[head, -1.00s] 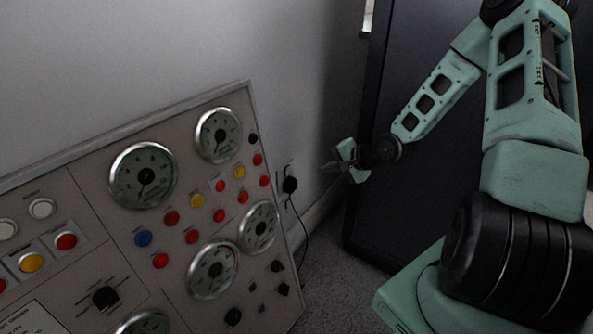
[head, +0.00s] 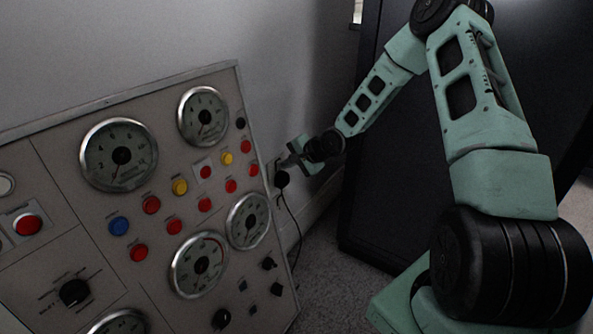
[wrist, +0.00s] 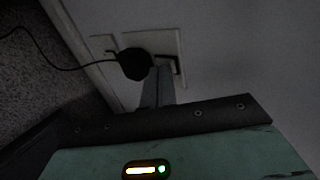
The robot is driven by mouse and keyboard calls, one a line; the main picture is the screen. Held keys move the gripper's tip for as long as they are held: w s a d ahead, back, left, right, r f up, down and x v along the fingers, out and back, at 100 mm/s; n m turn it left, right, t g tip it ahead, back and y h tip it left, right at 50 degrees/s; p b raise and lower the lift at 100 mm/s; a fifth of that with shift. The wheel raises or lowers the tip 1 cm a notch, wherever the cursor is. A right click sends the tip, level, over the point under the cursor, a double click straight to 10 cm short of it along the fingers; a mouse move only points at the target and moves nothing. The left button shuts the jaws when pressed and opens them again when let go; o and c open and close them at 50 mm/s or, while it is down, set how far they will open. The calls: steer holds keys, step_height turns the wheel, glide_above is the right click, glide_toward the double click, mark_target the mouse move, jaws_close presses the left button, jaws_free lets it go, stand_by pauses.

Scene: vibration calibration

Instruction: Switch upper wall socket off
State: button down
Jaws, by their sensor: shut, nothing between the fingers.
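The wall socket (wrist: 178,45) is a pale plate low on the wall, seen close in the wrist view, with a round black plug (wrist: 135,64) in it and a dark cord. Beside the plug is a dark bracket-shaped outline on the plate. My gripper (wrist: 162,68) is shut and empty, its fingertips at the plate right beside the plug. I cannot tell whether they touch the plate. In the head view my gripper (head: 284,163) is at the socket, just above the black plug (head: 281,180), and hides part of the plate. The switch position cannot be made out.
A control panel (head: 60,150) with gauges, coloured buttons and knobs stands at the left, its right edge close to the socket. A large dark cabinet (head: 375,190) stands at the right. Grey carpet (head: 335,285) lies between them, and the cord hangs near the panel's edge.

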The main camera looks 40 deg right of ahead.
steer(key=shift+w+r, duration=0.1)
steer(key=shift+r, duration=0.05)
steer(key=shift+w+a+p, duration=0.1)
steer(key=shift+w+p, duration=0.1)
steer(key=shift+p, duration=0.6)
steer(key=shift+r, duration=0.1)
steer(key=shift+r+p, duration=0.75)
steer(key=shift+p, duration=0.4)
